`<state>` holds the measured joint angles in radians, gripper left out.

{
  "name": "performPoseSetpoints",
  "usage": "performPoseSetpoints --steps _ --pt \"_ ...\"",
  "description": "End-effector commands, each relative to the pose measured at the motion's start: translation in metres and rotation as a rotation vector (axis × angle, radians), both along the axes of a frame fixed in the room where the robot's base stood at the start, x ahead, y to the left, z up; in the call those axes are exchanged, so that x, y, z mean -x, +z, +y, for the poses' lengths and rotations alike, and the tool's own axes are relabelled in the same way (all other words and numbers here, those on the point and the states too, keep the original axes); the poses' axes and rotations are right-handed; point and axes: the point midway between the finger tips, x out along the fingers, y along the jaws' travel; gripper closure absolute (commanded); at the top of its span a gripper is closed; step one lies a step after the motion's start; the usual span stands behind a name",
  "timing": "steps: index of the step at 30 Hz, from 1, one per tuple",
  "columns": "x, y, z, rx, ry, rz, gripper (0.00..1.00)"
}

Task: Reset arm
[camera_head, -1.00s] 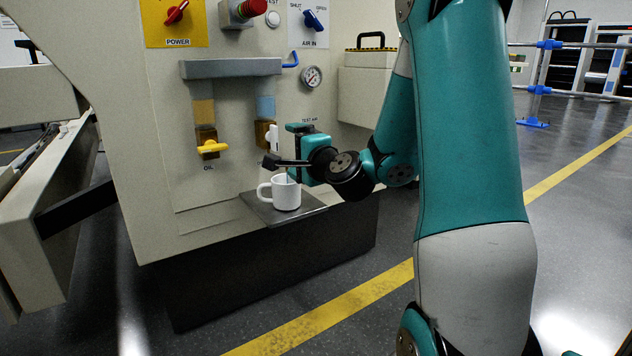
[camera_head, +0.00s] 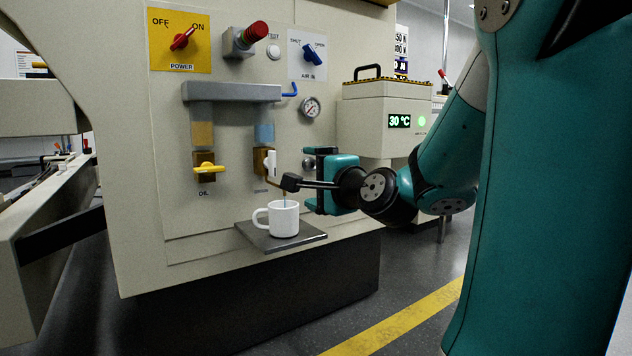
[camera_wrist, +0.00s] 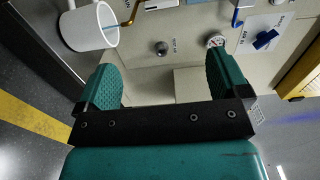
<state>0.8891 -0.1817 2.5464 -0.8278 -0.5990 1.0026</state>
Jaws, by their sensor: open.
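My gripper (camera_head: 316,180) is open and empty in front of the machine panel, to the right of the white mug (camera_head: 283,218) and a little above it. In the wrist view its two teal fingers (camera_wrist: 165,78) are wide apart with nothing between them. The mug stands upright on a grey plate (camera_head: 310,232) under the drain spout, and a thin blue streak runs from the spout into it. The mug also shows in the wrist view (camera_wrist: 92,28), outside the fingers. The blue water column's valve has a white handle (camera_head: 271,163), upright.
The panel carries a yellow oil valve (camera_head: 205,168), a red power knob (camera_head: 182,39), a blue air knob (camera_head: 312,53) and a gauge (camera_head: 311,107). A box reading 30 °C (camera_head: 385,118) stands behind my arm. Open floor with a yellow line (camera_head: 405,322) lies at right.

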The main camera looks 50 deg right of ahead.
Motion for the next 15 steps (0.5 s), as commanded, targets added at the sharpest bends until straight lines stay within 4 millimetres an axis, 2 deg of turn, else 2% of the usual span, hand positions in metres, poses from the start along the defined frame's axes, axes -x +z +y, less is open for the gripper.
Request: performPoseSetpoints --steps 11,13,15 --pt "0.000 0.000 0.000 0.001 0.001 0.000 0.06" --pt "-0.002 0.004 0.006 0.010 0.020 0.015 0.06" --pt "-0.008 0.011 0.022 0.040 0.073 0.057 0.06"
